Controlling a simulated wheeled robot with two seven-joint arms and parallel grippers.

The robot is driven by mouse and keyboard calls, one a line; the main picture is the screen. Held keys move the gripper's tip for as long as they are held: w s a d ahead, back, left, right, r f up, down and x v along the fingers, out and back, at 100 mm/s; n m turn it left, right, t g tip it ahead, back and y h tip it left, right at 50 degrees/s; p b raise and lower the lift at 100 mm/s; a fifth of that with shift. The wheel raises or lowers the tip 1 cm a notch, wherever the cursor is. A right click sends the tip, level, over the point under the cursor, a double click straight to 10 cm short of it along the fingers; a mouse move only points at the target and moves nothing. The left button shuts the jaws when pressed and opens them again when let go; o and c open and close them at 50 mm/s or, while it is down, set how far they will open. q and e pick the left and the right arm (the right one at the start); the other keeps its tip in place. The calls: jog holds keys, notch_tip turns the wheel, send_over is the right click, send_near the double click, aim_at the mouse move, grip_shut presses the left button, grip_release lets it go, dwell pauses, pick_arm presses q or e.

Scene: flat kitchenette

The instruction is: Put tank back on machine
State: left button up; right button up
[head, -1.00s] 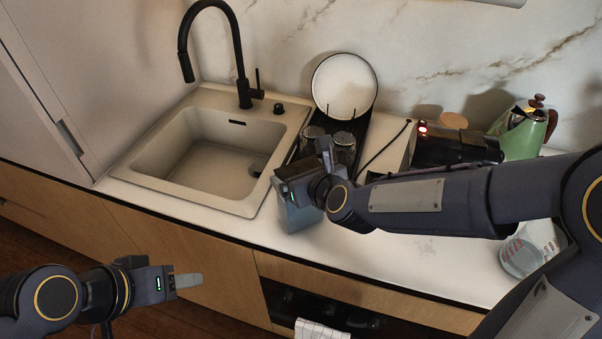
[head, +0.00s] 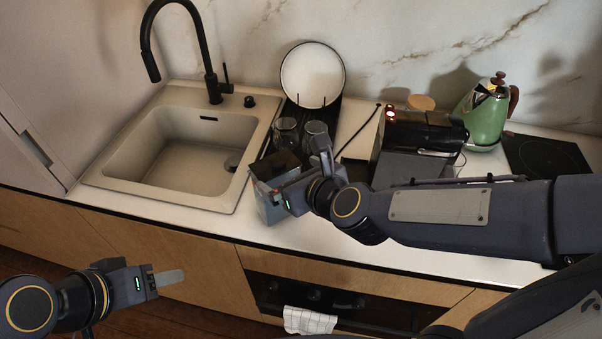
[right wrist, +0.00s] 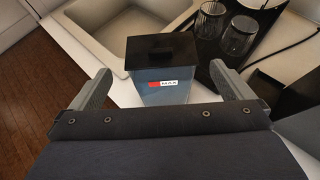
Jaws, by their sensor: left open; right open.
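The tank (head: 266,207), a translucent bluish-grey container with a dark lid, stands on the white counter just right of the sink. In the right wrist view the tank (right wrist: 163,75) shows its black lid and a MAX label, between the two fingers with gaps on both sides. My right gripper (head: 300,178) is open at the tank; part of the tank is hidden behind it in the head view. The coffee machine (head: 420,140) is black with a red light, behind my right arm. My left gripper (head: 165,278) is open and empty in front of the cabinets.
The sink (head: 180,160) with a black tap (head: 208,60) is at left. A dish rack with a plate (head: 312,75) and glasses (head: 287,132) stands behind the tank. A green kettle (head: 488,115) and a dark hob (head: 545,155) are at right. A towel (head: 310,320) hangs at the oven.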

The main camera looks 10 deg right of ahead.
jog(key=shift+p+v, duration=0.5)
jog(key=shift+v, duration=1.35)
